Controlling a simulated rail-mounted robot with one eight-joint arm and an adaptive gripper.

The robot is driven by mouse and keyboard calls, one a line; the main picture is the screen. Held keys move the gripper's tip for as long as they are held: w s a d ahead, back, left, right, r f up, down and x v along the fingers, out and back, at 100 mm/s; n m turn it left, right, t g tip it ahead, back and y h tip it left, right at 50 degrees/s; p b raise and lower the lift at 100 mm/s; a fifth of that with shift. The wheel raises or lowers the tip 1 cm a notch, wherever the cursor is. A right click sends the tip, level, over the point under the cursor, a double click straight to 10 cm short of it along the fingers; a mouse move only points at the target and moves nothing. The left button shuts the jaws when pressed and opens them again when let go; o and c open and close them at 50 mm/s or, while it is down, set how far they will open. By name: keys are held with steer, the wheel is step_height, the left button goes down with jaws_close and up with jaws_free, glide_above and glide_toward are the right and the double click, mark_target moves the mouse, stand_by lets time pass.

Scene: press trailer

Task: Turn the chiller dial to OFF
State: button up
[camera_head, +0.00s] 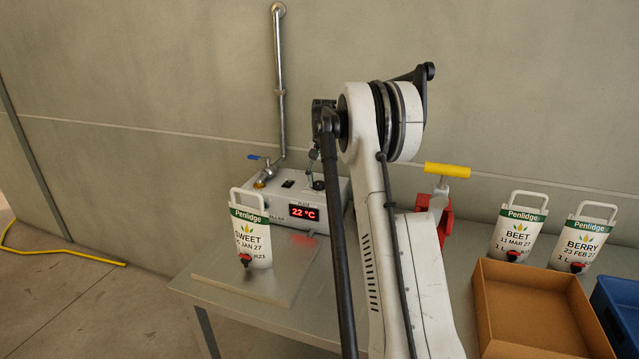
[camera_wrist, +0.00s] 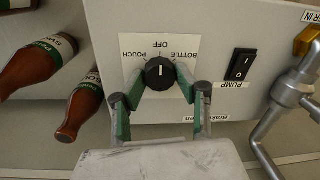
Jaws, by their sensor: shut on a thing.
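The chiller is a white box (camera_head: 335,206) on the table by the wall, with a red display (camera_head: 303,212) reading 22 °C. Its black dial (camera_wrist: 160,73) is in the middle of the wrist view, ringed by the labels POUCH, OFF and BOTTLE. The dial's white mark appears to point up in that view, towards OFF. My gripper (camera_wrist: 160,86) has its green-padded fingers on either side of the dial and is shut on it. In the head view the gripper (camera_head: 316,172) is small and dark above the chiller's top, and the dial is hard to make out.
A pump switch (camera_wrist: 240,65) and metal pipe (camera_wrist: 290,92) stand right of the dial. A SWEET pouch (camera_head: 251,232) stands before the chiller. An open cardboard box (camera_head: 490,325) and two pouches (camera_head: 515,235) are at right.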

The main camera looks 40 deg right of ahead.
mark_target(322, 183)
stand_by(0.4)
steer(key=o, duration=1.2)
steer(key=shift+c, duration=0.2)
step_height(322, 183, up, 12)
steer(key=shift+s+d, duration=0.3)
steer(key=shift+s, duration=0.05)
